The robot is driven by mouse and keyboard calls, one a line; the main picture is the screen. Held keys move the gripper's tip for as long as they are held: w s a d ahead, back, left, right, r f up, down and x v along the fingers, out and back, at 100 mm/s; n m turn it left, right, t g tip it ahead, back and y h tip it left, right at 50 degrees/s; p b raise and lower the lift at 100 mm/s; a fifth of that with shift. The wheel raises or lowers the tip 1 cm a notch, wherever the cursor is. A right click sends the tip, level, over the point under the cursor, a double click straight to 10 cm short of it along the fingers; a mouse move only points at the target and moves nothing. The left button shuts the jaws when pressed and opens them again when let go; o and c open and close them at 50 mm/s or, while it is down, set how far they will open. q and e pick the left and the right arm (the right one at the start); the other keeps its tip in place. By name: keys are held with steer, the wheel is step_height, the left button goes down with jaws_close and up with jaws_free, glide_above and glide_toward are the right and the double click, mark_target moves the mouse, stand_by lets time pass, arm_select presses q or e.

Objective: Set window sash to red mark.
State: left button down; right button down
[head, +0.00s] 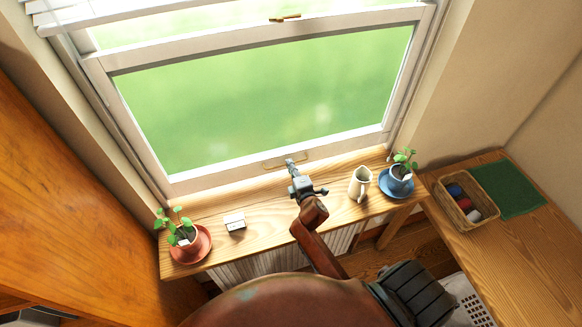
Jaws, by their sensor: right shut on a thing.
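The window's lower sash (240,171) is a white frame around a large pane with blurred green behind it. Its bottom rail is close above the wooden sill; I cannot tell if there is a gap. A thin brass-coloured lift handle (272,164) is on the bottom rail. My right gripper (289,163) reaches up from below and is shut on the lift handle, its fingertips hiding part of it. A brass latch (285,17) sits on the upper rail. I cannot make out the red mark. My left gripper is not in view.
On the sill (265,205) stand a plant on a red saucer (190,252), a small white box (235,222), a cream jug (360,183) and a plant in a blue pot (399,180). At right, a desk holds a wicker basket (459,203) and a green mat (506,187).

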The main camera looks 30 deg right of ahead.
steer(key=p, duration=0.7)
glide_toward(286, 143)
steer(key=x, duration=0.4)
steer(key=shift+w+r, duration=0.1)
steer(key=shift+r, duration=0.35)
steer(key=shift+f, duration=0.15)
steer(key=c, duration=2.1)
jaws_free()
steer(key=shift+f, duration=0.15)
steer(key=v, duration=1.2)
